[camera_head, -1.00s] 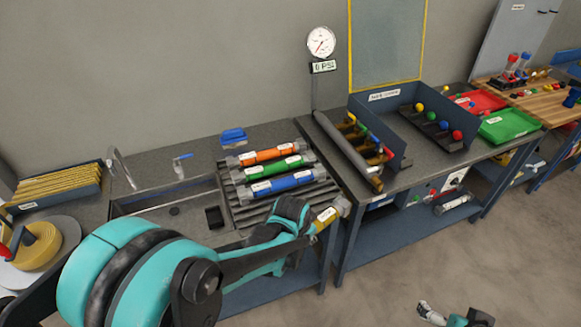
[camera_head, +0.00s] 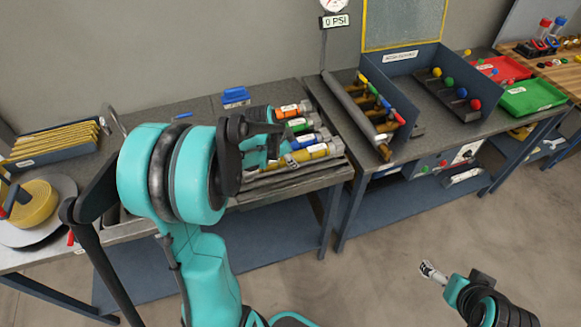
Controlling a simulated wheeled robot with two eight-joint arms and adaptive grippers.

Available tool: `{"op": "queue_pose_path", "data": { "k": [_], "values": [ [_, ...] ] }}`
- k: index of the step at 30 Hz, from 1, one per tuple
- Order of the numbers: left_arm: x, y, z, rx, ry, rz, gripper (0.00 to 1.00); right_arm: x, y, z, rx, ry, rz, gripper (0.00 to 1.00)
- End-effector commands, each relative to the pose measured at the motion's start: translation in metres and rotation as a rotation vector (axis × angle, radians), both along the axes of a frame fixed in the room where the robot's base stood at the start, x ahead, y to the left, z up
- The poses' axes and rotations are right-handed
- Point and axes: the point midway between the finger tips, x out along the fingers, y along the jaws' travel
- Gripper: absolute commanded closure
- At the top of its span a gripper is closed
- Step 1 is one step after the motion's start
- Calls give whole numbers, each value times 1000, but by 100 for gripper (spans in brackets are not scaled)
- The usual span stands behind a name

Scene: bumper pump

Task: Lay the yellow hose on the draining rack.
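The yellow hose (camera_head: 318,153) has a white label and grey end fittings. It lies along the front of the draining rack (camera_head: 310,173), beside the blue hose (camera_head: 303,142); whether it rests fully on the bars is unclear. The green hose (camera_head: 297,124) and orange hose (camera_head: 289,110) lie behind. My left gripper (camera_head: 277,150) is at the yellow hose's left end, and my own arm partly hides it. I cannot tell whether its fingers still grip the hose. My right gripper (camera_head: 432,271) is low over the floor, away from the hoses, its fingers too small to read.
A blue box (camera_head: 236,96) stands behind the rack. A bench to the right holds a grey pipe (camera_head: 347,110) and valves with coloured knobs. A red tray (camera_head: 499,69) and a green tray (camera_head: 533,96) lie further right. My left arm covers much of the sink area.

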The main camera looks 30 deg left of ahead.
Motion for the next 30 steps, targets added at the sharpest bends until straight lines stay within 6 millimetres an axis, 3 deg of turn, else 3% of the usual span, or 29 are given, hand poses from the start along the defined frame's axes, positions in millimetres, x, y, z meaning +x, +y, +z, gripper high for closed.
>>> {"op": "queue_pose_path", "data": {
  "k": [5,12,22,23,25,30],
  "values": [
    [2,3,-11,-1,-1,1,100,0,0,-5,0,0,0,2],
    [2,3,-43,-1,-1,1,100,0,0,-21,0,0,0,2],
    [2,3,-44,-1,-1,1,100,0,0,-21,0,0,0,2],
    [2,3,-45,0,0,0,63,0,0,-22,0,0,0,2],
    [2,3,-44,0,0,0,45,0,0,-21,0,0,0,2],
    [2,3,-44,0,0,0,45,0,0,-21,0,0,0,2]
  ]
}}
